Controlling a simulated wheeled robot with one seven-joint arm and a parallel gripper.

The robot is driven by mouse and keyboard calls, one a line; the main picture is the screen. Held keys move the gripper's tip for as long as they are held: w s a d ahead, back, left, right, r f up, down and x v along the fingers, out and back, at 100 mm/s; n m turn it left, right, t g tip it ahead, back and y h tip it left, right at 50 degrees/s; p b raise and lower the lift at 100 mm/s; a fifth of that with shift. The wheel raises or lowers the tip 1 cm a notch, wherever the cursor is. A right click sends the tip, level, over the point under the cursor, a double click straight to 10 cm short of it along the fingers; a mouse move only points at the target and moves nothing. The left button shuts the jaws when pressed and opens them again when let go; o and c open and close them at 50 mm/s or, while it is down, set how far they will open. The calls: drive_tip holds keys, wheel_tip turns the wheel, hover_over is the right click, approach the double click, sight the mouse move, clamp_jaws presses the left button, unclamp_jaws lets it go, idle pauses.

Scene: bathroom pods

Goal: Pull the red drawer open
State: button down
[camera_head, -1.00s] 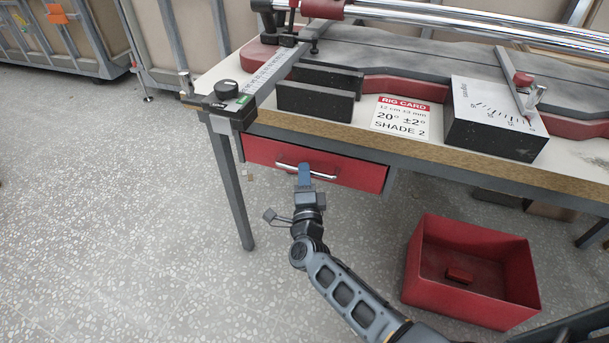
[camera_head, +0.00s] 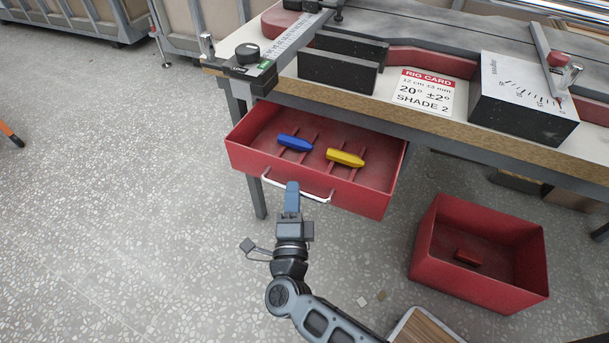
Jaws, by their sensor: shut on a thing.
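The red drawer (camera_head: 355,196) hangs under the worktable and stands well open, its inside showing. A blue piece (camera_head: 294,143) and a yellow piece (camera_head: 345,158) lie inside on red ribs. The drawer's pale metal handle (camera_head: 318,196) runs along its front. My gripper (camera_head: 292,187) is at the left part of the handle, its blue fingers shut on it. The fingers hide a small part of the handle.
A red bin (camera_head: 436,266) with a small red block (camera_head: 468,257) inside stands on the floor at right. The worktable (camera_head: 440,140) carries black blocks (camera_head: 338,71), a rig card (camera_head: 425,91) and a scale box (camera_head: 520,105).

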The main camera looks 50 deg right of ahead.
drive_tip(key=shift+s+a, duration=0.25)
drive_tip(key=shift+a, duration=0.4)
drive_tip(key=shift+s+a, duration=0.25)
drive_tip(key=shift+a, duration=0.4)
drive_tip(key=shift+s+a, duration=0.25)
drive_tip(key=shift+a, duration=0.4)
drive_tip(key=c, duration=1.1)
unclamp_jaws()
drive_tip(key=shift+a, duration=0.1)
drive_tip(key=b+v, duration=0.1)
drive_tip(key=v, duration=0.6)
drive_tip(key=shift+s+a+f, duration=0.1)
drive_tip(key=shift+s+a, duration=0.15)
